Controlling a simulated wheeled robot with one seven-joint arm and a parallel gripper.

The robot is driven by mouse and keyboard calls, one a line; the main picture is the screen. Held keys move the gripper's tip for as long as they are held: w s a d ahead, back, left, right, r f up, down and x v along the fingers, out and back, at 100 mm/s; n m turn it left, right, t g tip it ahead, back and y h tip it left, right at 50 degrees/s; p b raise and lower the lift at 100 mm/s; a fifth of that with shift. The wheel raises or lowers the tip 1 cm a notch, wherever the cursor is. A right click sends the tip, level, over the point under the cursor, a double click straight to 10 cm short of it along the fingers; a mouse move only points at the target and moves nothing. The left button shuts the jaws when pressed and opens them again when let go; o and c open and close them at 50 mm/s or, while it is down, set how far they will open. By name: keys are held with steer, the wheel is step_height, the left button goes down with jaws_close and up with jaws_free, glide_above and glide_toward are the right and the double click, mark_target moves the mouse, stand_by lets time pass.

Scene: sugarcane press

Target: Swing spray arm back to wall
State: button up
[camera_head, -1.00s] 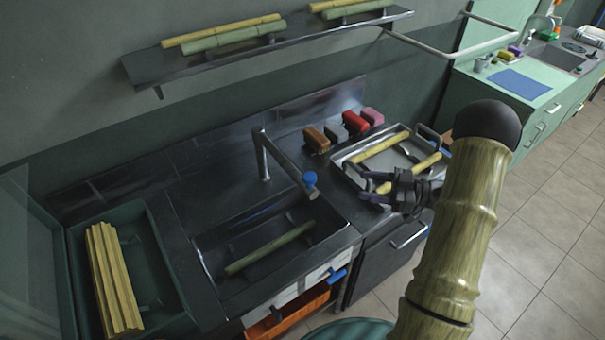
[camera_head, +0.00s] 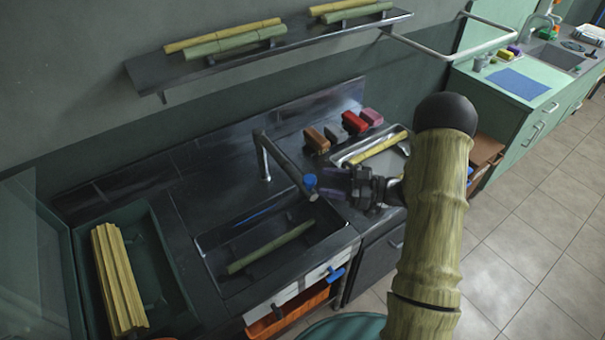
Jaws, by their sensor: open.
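The spray arm (camera_head: 283,160) is a dark metal pipe on an upright post at the back edge of the sink (camera_head: 214,243). From this view I cannot tell whether a finger touches the knob. The dark wall (camera_head: 110,135) runs behind the counter.
A green cane piece (camera_head: 270,247) lies in the sink. A green bin (camera_head: 160,265) with pale cane strips (camera_head: 118,275) stands at left. Several coloured blocks (camera_head: 354,123) and a metal tray (camera_head: 398,151) are to the right. A wall shelf (camera_head: 290,46) holds cane above.

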mark_target(302, 189)
steer(key=p+x, duration=0.2)
steer(key=x, duration=0.5)
steer(key=shift+w+a, duration=0.1)
steer(key=shift+a, duration=0.2)
jaws_close()
